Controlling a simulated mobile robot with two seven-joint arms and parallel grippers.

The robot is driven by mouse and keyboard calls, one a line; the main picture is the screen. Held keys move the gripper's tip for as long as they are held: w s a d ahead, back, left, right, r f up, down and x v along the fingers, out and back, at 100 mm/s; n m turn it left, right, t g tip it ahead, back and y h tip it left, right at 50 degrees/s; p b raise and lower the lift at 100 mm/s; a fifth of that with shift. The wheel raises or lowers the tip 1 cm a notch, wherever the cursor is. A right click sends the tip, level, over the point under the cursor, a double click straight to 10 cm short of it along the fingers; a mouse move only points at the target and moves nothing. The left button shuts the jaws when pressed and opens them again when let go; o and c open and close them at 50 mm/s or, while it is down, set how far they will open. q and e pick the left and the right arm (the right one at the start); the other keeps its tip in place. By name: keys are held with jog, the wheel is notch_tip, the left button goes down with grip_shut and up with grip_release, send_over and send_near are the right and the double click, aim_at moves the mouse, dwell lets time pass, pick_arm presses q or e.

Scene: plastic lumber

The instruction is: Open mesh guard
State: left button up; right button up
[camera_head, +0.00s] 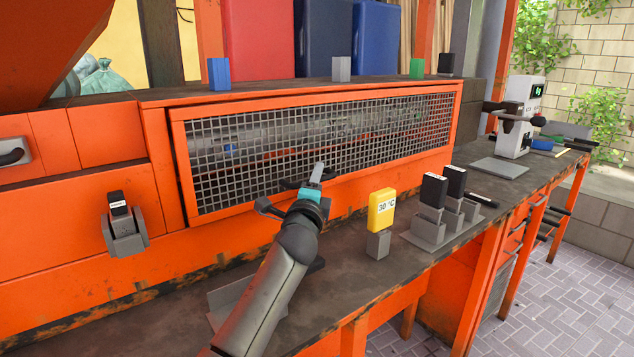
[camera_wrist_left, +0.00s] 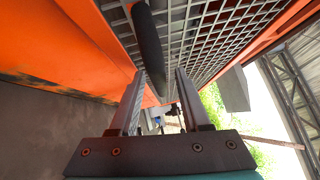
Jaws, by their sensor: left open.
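The mesh guard (camera_head: 250,160) is a grey wire grid in an orange frame on the front of the orange machine. It looks shut, with a dark roller faintly visible behind it. In the left wrist view the mesh (camera_wrist_left: 205,35) fills the top, and a dark bar-shaped handle (camera_wrist_left: 148,45) stands in front of it. My left gripper (camera_head: 314,188) is at the guard's lower edge, in front of the mesh. In the left wrist view its two fingers (camera_wrist_left: 158,88) are apart, with the handle's end near the gap between them. I cannot tell whether they touch it. My right gripper is not in view.
A yellow temperature display (camera_head: 381,210) on a grey block and black-topped blocks (camera_head: 433,190) stand on the bench right of my arm. Coloured blocks (camera_head: 219,74) line the ledge above the guard. A white machine (camera_head: 520,125) stands at the far right.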

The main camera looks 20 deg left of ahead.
pick_arm(q)
grip_shut()
dwell(1.4)
